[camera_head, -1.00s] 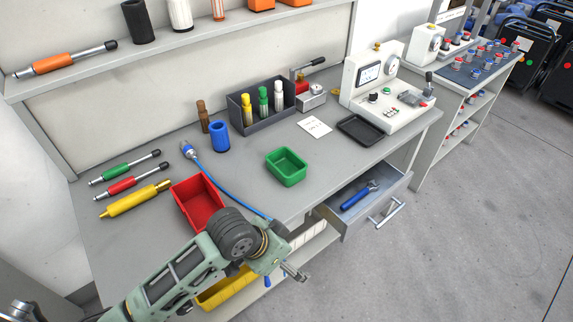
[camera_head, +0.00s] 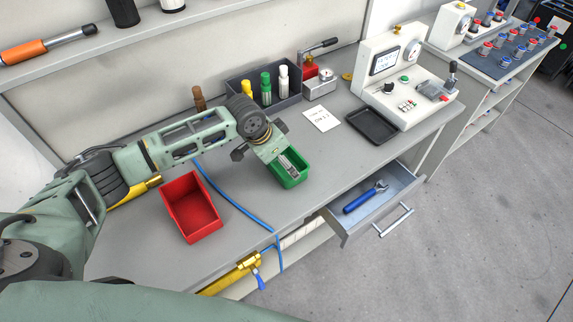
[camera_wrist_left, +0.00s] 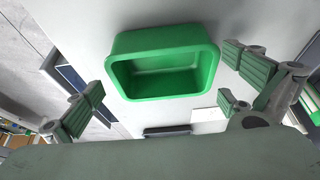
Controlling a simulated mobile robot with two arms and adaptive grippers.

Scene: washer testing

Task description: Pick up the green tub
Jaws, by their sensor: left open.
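The green tub (camera_head: 289,180) sits upright on the grey workbench. My left arm reaches over the bench and its gripper (camera_head: 287,161) is above the tub, hiding part of it. In the left wrist view the open fingers (camera_wrist_left: 165,108) stand on either side of the empty green tub (camera_wrist_left: 165,62), with space between them and its walls. I cannot tell from these views whether they touch it. My right gripper is not in view.
A red bin (camera_head: 192,208) stands left of the tub. A dark rack (camera_head: 277,102) with bottles is behind, and a black tray (camera_head: 372,125) is to the right. An open drawer (camera_head: 345,220) holding a blue wrench juts out in front. A blue hose (camera_head: 235,205) crosses the bench.

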